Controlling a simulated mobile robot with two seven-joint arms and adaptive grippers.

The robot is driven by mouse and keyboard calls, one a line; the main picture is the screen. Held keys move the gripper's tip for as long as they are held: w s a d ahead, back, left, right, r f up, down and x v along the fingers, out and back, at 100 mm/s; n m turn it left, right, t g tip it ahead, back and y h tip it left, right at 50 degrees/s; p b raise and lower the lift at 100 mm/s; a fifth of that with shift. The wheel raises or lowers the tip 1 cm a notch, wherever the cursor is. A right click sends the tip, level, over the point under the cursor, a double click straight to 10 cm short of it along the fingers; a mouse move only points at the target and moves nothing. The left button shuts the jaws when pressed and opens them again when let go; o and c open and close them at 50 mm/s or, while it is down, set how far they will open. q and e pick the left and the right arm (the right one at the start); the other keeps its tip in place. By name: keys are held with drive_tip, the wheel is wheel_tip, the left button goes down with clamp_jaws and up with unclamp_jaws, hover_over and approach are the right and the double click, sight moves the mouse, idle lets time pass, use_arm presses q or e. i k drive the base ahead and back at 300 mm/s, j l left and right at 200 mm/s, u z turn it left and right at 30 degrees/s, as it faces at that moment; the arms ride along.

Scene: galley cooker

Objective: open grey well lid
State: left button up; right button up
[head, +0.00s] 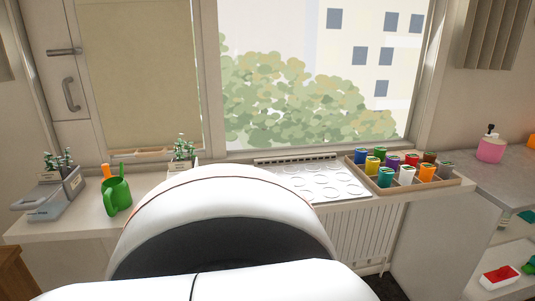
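I cannot pick out a grey well lid for certain in the head view. Neither of my grippers shows. A large white rounded part, which looks like my own body, fills the lower middle and hides part of the counter.
The counter holds a green watering can (117,196), another potted plant (183,156), a pale sheet with circles (342,190) and a wooden tray (443,185) of colourful pots. A radiator (362,236) is below. A pink dispenser (491,150) stands on the right-hand worktop.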

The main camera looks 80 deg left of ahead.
sight(40, 194)
drive_tip(key=k+u, duration=0.1)
drive_tip(key=u, duration=0.35)
drive_tip(key=k+u, duration=0.15)
drive_tip(key=u, duration=2.9)
